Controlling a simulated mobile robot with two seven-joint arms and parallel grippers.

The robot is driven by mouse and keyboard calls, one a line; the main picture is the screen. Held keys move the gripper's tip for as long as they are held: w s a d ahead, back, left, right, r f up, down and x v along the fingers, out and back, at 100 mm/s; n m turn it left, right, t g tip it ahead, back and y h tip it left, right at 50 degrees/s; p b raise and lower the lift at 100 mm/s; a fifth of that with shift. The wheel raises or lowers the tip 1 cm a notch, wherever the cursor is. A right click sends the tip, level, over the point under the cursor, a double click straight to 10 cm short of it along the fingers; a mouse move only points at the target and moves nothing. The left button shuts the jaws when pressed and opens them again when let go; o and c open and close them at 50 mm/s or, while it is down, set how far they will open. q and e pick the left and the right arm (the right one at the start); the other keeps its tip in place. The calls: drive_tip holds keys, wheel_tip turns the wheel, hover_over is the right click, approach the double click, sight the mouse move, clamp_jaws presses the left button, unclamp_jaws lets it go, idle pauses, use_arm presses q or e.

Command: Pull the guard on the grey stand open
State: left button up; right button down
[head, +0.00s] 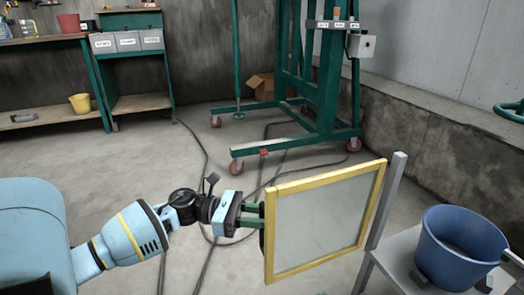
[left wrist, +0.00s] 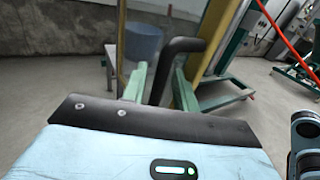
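The guard is a clear pane in a yellow frame (head: 325,271), standing upright against a grey post (head: 386,203) at its right side. The grey stand (head: 402,268) is at the lower right, and the guard reaches left from it. My left gripper (head: 258,216) is at the guard's left edge. The handle is mostly hidden behind the frame in the head view. My right gripper is not in view.
A blue bucket (head: 455,255) sits on the stand. A green wheeled frame (head: 300,141) stands behind, with dark cables (head: 205,160) on the floor. A workbench (head: 50,42) is at the back left. A low concrete wall (head: 440,130) runs along the right.

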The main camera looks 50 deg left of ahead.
use_arm(q)
drive_tip(key=shift+s+a, duration=0.1)
drive_tip(key=shift+a, duration=0.05)
drive_tip(key=p+v, duration=0.1)
drive_tip(key=v, duration=0.6)
drive_tip(key=shift+s+p, duration=0.2)
drive_tip(key=shift+p, duration=0.2)
drive_tip(key=shift+a, duration=0.15)
